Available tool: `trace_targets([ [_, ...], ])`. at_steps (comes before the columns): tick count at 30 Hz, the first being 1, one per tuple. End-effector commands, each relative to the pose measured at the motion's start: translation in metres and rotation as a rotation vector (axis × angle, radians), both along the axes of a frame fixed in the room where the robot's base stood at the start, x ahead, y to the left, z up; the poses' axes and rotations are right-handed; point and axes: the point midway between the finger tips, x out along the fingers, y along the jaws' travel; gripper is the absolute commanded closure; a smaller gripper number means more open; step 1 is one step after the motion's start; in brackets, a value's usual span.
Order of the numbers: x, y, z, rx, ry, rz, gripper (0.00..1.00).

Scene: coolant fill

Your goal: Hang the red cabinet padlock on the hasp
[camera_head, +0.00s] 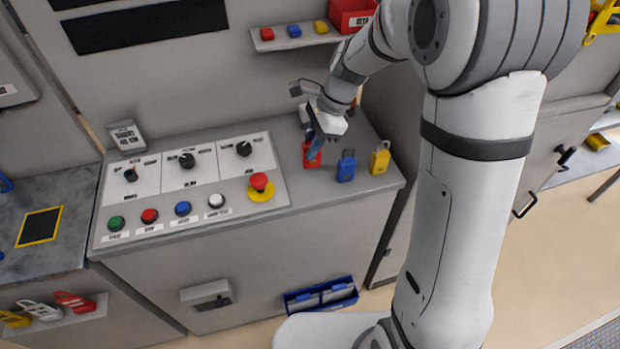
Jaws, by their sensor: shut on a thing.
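The red padlock (306,160) is at the back right part of the console top, left of a blue padlock (346,168) and a yellow padlock (380,159). My gripper (316,142) points down and is shut on the red padlock. Its fingers cover the padlock's upper part and shackle. I cannot tell whether the padlock touches the console top.
The console (330,200) carries dials, coloured buttons and a red emergency stop (260,182) left of the padlocks. A shelf (290,41) behind holds small coloured blocks and a red bin (352,14). A blue bin (320,296) is low in front. My arm hides much of the right side.

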Motion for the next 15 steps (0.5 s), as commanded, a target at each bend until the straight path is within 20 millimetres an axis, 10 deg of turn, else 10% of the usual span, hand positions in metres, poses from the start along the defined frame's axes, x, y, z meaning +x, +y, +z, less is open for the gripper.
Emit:
trace_targets([
  [15, -0.001, 0.001, -0.071, -0.001, 0.004, 0.003, 1.0],
])
